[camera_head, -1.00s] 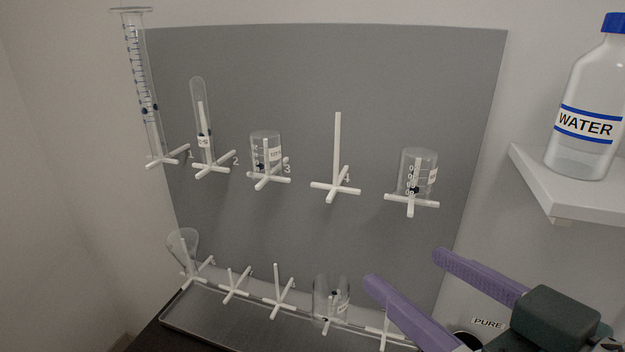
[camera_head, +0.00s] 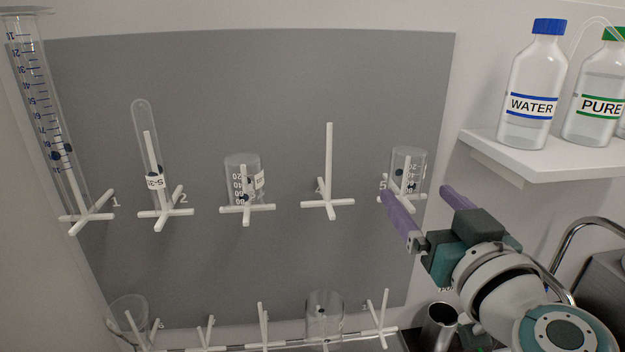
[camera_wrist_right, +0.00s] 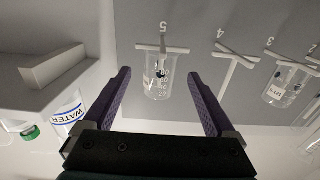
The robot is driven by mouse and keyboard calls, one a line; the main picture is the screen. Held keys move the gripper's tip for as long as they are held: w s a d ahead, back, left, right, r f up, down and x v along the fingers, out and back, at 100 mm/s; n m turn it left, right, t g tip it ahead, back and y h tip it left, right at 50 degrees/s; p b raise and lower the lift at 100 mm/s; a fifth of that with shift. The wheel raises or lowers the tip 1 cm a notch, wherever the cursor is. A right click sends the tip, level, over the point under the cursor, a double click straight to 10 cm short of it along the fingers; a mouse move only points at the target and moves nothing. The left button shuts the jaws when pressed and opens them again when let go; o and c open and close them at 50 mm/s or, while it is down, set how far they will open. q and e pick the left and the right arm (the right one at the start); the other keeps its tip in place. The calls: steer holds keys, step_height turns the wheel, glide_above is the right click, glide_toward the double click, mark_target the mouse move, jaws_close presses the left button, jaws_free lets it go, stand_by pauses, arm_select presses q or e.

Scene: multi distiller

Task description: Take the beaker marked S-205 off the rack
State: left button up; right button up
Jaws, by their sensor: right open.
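A small glass beaker (camera_head: 408,165) hangs upside down on peg 5 at the upper right of the rack (camera_head: 290,90); no label on it is readable. A second beaker (camera_head: 243,172) with a white label hangs on peg 3, and a third beaker (camera_head: 324,312) is on the lower row. I cannot read S-205 on any of them. My right gripper (camera_head: 417,193) is open and empty, just below and in front of the peg 5 beaker. In the right wrist view that beaker (camera_wrist_right: 157,82) appears between the spread fingers, apart from both. My left gripper is not in view.
A graduated cylinder (camera_head: 45,120) and a test tube (camera_head: 148,150) hang at left. Peg 4 (camera_head: 329,165) is bare. A shelf (camera_head: 540,160) with a WATER bottle (camera_head: 532,90) and a PURE bottle (camera_head: 598,95) juts out at right. A metal cup (camera_head: 438,325) stands below my right arm.

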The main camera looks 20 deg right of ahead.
mark_target(412, 189)
steer(key=x, duration=0.4)
steer(key=shift+w, duration=0.2)
steer(key=shift+b+x, duration=0.35)
steer(key=shift+x, duration=0.5)
steer(key=c, duration=1.3)
step_height(412, 189, up, 13)
steer(key=p, duration=1.4)
steer(key=shift+r, duration=0.1)
